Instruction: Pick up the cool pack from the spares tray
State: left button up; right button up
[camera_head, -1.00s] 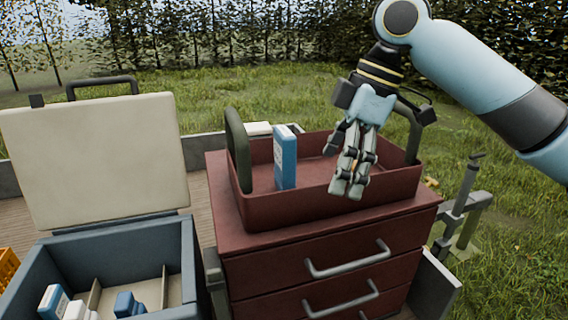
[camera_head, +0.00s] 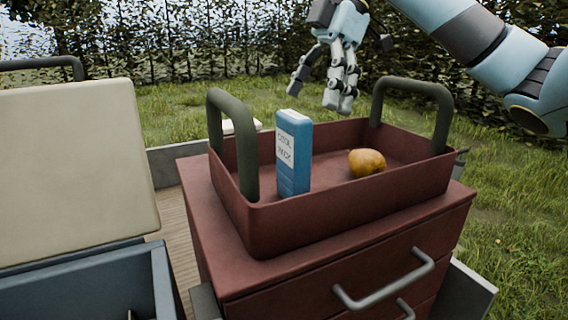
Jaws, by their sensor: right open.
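The cool pack (camera_head: 293,155) is a blue upright block with a white label reading "COOL PACK". It stands in the left part of the dark red spares tray (camera_head: 330,222), which has two dark green handles and sits on a red drawer cabinet. My right gripper (camera_head: 318,98) is open and empty, above the tray's back edge and up and right of the cool pack, apart from it. Its fingers point down. My left gripper is not in view.
A yellow-brown pear (camera_head: 367,162) lies in the right part of the tray. The tray's left handle (camera_head: 234,140) rises close beside the cool pack; the right handle (camera_head: 412,105) stands at the far end. A blue-grey box (camera_head: 90,285) with its cream lid (camera_head: 75,165) raised is at the left.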

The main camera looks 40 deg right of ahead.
aim_at(284, 161)
jog(key=x, duration=0.4)
jog(key=a+p+x, duration=0.1)
jog(key=x, duration=0.2)
jog(key=shift+a+f, duration=0.15)
jog(key=shift+c, duration=0.7)
jog(key=c, duration=0.5)
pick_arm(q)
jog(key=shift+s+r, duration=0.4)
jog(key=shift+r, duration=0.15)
pick_arm(e)
jog(key=c, duration=0.8)
